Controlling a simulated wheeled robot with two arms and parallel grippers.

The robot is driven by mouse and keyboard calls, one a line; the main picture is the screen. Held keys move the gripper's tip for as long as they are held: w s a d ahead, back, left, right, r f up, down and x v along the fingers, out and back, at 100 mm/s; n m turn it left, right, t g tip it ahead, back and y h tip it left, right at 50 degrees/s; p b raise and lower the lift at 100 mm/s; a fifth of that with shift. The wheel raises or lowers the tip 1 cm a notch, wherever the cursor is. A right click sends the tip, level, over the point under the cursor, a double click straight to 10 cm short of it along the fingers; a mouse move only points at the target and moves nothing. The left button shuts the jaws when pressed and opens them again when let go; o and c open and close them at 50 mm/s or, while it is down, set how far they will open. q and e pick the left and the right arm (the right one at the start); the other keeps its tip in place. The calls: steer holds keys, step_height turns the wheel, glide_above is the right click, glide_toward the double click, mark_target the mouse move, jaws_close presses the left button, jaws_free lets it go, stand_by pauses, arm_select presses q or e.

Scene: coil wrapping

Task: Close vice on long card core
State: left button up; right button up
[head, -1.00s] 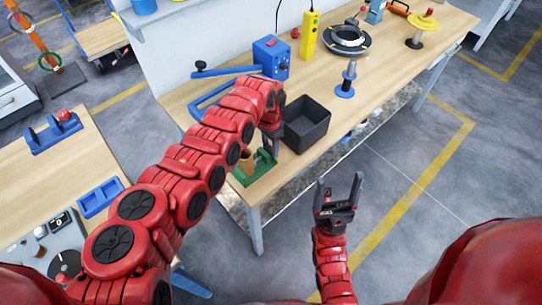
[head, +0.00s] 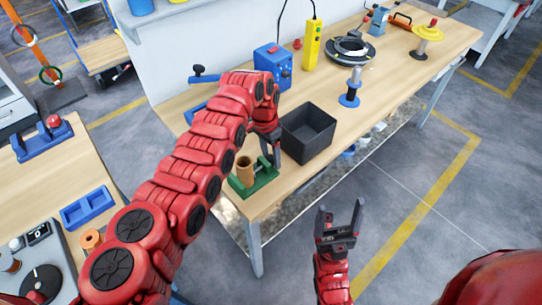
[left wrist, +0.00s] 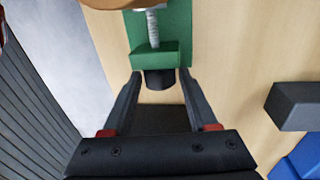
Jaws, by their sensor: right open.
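The green vice (head: 262,184) stands near the table's front left corner, with the tan card core (head: 245,170) upright in it. In the left wrist view the vice's green end block (left wrist: 155,54) and screw show, with a dark knob (left wrist: 160,79) on the near side. The core's edge (left wrist: 140,3) is cut off at the top. My left gripper (head: 271,160) is at the vice's right end. Its fingers (left wrist: 160,74) are apart, one on each side of the knob, with small gaps visible. My right gripper (head: 341,207) is open and empty, in front of the table.
A black bin (head: 307,132) stands just right of my left gripper. A blue box (head: 272,62), a yellow device (head: 312,45) and a blue-based spindle (head: 350,88) are behind. A side table with a blue tray (head: 88,207) is at the left.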

arm_select(q)
step_height(320, 180, up, 17)
steer(key=w+a+p, duration=0.1)
steer(key=w+p, duration=0.1)
steer(key=p, duration=0.3)
steer(key=shift+a+r+p, duration=0.15)
steer(key=shift+a+p, duration=0.15)
steer(key=shift+w, duration=0.1)
